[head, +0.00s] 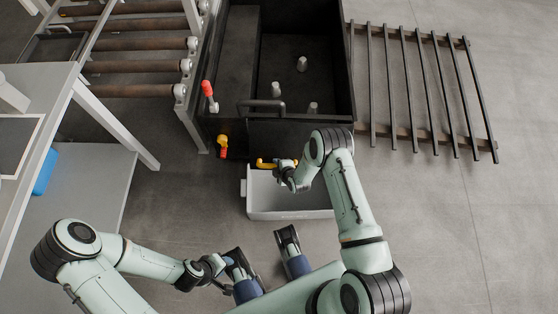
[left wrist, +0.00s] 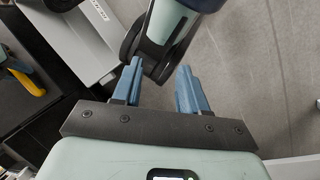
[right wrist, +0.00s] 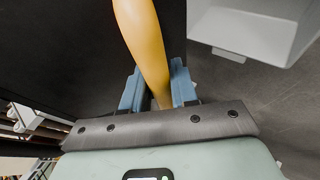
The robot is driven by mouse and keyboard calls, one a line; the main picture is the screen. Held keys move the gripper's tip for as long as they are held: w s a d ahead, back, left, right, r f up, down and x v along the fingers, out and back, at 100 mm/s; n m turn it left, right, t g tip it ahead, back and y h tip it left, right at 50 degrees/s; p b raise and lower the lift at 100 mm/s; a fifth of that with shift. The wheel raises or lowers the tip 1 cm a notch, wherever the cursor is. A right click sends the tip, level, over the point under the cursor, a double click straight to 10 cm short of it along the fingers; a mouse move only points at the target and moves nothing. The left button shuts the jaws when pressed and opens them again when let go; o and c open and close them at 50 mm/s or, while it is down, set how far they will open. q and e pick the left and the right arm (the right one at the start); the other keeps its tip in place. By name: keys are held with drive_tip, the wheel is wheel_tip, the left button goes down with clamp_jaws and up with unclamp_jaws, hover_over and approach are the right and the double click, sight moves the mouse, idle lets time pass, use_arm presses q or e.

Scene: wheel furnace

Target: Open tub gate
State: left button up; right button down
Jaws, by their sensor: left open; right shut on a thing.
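The black tub (head: 320,60) stands at the top middle of the head view, with several small pale pieces inside. Its dark front panel (head: 285,133) faces me; whether this is the gate, and whether it is open, I cannot tell. A yellow handle (head: 265,162) sticks out below that panel. My right gripper (head: 287,176) is at this handle. In the right wrist view, my right gripper (right wrist: 157,88) is shut on the yellow handle (right wrist: 145,40), before a dark panel. My left gripper (left wrist: 160,85) is open and empty in the left wrist view, away from the tub.
A white bin (head: 290,207) stands on the floor under the handle. A red lever (head: 208,90) and a yellow-red lever (head: 222,147) are at the tub's left. A roller conveyor (head: 135,45) is left, a slatted rack (head: 425,85) right. The floor at lower right is clear.

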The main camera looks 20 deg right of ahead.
drive_tip(key=r+g, duration=0.1)
drive_tip(key=r, duration=0.1)
drive_tip(key=s+r+g+y+p, duration=0.1)
drive_tip(key=s+a+r+g+p, duration=0.1)
drive_tip(key=r, duration=0.1)
drive_tip(key=shift+r+m, duration=0.35)
drive_tip(key=shift+m, duration=0.05)
use_arm(q)
drive_tip(key=shift+g, duration=0.7)
drive_tip(key=shift+s+d+r+p, duration=0.2)
drive_tip(key=shift+s+r+p, duration=0.55)
drive_tip(key=shift+r, duration=0.45)
drive_tip(key=shift+s+d+r+p, duration=0.2)
drive_tip(key=shift+s+r+p, duration=0.35)
drive_tip(key=shift+s+r, duration=0.55)
use_arm(e)
wheel_tip(320, 180, up, 7)
drive_tip(key=shift+s+a+g+y, duration=0.15)
drive_tip(key=shift+s+g+y, duration=0.15)
use_arm(q)
drive_tip(key=shift+w+r, duration=0.1)
use_arm(e)
drive_tip(key=c, duration=1)
unclamp_jaws()
drive_tip(key=shift+f, duration=0.1)
drive_tip(key=shift+o, duration=0.2)
